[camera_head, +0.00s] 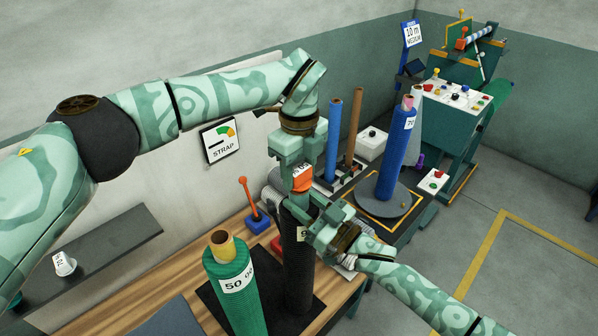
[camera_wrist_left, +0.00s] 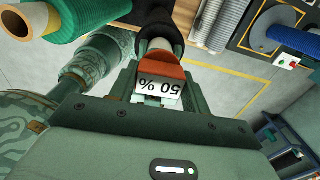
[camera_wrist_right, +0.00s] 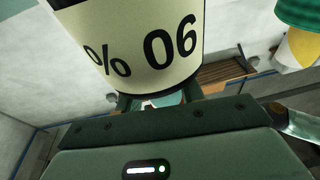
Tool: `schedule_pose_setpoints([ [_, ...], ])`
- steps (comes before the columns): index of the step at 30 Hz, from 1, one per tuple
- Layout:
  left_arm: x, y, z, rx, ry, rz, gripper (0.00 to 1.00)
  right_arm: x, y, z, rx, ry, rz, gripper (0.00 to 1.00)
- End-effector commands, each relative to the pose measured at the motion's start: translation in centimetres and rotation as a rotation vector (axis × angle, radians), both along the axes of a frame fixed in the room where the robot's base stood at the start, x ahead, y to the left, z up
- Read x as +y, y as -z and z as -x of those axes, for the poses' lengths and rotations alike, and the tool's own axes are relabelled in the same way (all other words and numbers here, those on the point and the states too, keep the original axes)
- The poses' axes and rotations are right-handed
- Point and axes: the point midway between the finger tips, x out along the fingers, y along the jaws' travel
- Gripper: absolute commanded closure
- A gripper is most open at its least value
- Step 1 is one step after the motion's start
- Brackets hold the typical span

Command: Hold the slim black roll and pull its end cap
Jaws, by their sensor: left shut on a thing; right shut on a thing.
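The slim black roll (camera_head: 298,268) stands upright on the bench, and its pale label shows in the right wrist view (camera_wrist_right: 135,40), reading 90 %. The orange end cap (camera_head: 302,181) is at the roll's top, with a white 50 % tag (camera_wrist_left: 158,92) on it. My left gripper (camera_head: 297,178) comes from above and is shut on the cap. In the left wrist view a pale core shows between cap and black roll; whether the cap is still seated I cannot tell. My right gripper (camera_head: 322,228) is shut on the roll's upper part from the right.
A thick green roll (camera_head: 232,285) stands close left of the black roll. A blue roll (camera_head: 394,155) stands on a round plate (camera_head: 372,204) behind right. Slim blue (camera_head: 333,135) and brown (camera_head: 354,125) tubes stand behind. An orange-handled lever (camera_head: 245,190) is at left.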

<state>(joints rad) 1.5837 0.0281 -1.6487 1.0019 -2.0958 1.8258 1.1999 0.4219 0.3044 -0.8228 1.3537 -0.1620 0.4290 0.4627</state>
Motion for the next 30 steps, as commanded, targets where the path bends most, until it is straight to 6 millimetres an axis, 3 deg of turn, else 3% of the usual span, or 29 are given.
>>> schedule_pose_setpoints([
  [19,0.0,-2.9,0.0,0.0,0.0,0.0,0.89,0.0,0.1,0.0,0.002,0.0,0.001,0.98],
  [30,0.0,-3.1,0.0,0.001,0.0,0.0,0.89,0.0,0.1,0.0,0.002,0.0,0.001,0.98],
])
